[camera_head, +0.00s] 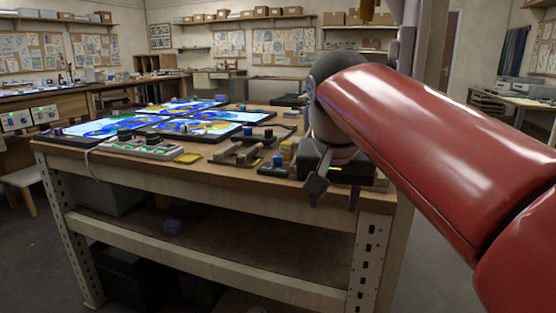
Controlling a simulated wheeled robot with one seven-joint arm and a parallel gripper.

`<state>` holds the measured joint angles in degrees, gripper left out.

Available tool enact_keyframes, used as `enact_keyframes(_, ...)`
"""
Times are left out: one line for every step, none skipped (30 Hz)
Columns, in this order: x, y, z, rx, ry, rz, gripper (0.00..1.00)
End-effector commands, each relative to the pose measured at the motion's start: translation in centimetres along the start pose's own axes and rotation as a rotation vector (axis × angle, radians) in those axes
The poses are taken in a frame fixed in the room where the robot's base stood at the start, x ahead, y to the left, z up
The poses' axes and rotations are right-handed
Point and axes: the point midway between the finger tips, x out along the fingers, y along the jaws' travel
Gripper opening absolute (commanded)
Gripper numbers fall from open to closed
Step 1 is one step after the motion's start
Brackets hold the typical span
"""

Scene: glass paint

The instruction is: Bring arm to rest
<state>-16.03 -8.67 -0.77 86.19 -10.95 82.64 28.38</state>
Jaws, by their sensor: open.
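My red arm (420,135) reaches in from the right side of the view, bent, with its dark wrist (325,115) near the front right corner of the workbench (215,167). My gripper (334,196) hangs below the wrist, pointing down, in front of the bench's right end. Its dark fingers are apart and nothing shows between them. Part of the gripper blends with the bench edge behind it, and I cannot tell whether it touches the bench.
Lit panels with blue and yellow patterns (195,127) lie on the bench. A power strip (142,148), a yellow block (188,158) and small tools stand along its front. A stool (22,178) stands at left.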

Motion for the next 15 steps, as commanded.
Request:
enact_keyframes(0.8, 1.6, 1.9, -0.022, 0.004, -0.013, 0.48)
enact_keyframes(1.4, 2.4, 3.0, -0.038, 0.007, -0.021, 0.48)
enact_keyframes(2.2, 3.3, 4.5, -0.060, 0.013, -0.032, 0.48)
enact_keyframes(2.9, 4.0, 5.6, -0.075, 0.017, -0.041, 0.48)
enact_keyframes(3.7, 4.6, 6.8, -0.090, 0.021, -0.048, 0.48)
enact_keyframes(4.7, 5.4, 8.4, -0.108, 0.029, -0.059, 0.48)
enact_keyframes(5.4, 6.0, 9.7, -0.120, 0.035, -0.066, 0.48)
enact_keyframes(6.2, 6.6, 10.9, -0.133, 0.042, -0.072, 0.48)
enact_keyframes(7.3, 7.2, 12.5, -0.147, 0.049, -0.080, 0.48)
enact_keyframes(8.1, 7.6, 13.6, -0.158, 0.056, -0.084, 0.48)
enact_keyframes(8.8, 8.0, 14.7, -0.167, 0.063, -0.088, 0.48)
enact_keyframes(9.7, 8.4, 16.1, -0.177, 0.071, -0.093, 0.48)
enact_keyframes(10.4, 8.7, 16.9, -0.184, 0.076, -0.095, 0.48)
enact_keyframes(11.0, 9.0, 17.8, -0.191, 0.080, -0.097, 0.48)
enact_keyframes(11.7, 9.2, 18.7, -0.198, 0.086, -0.099, 0.48)
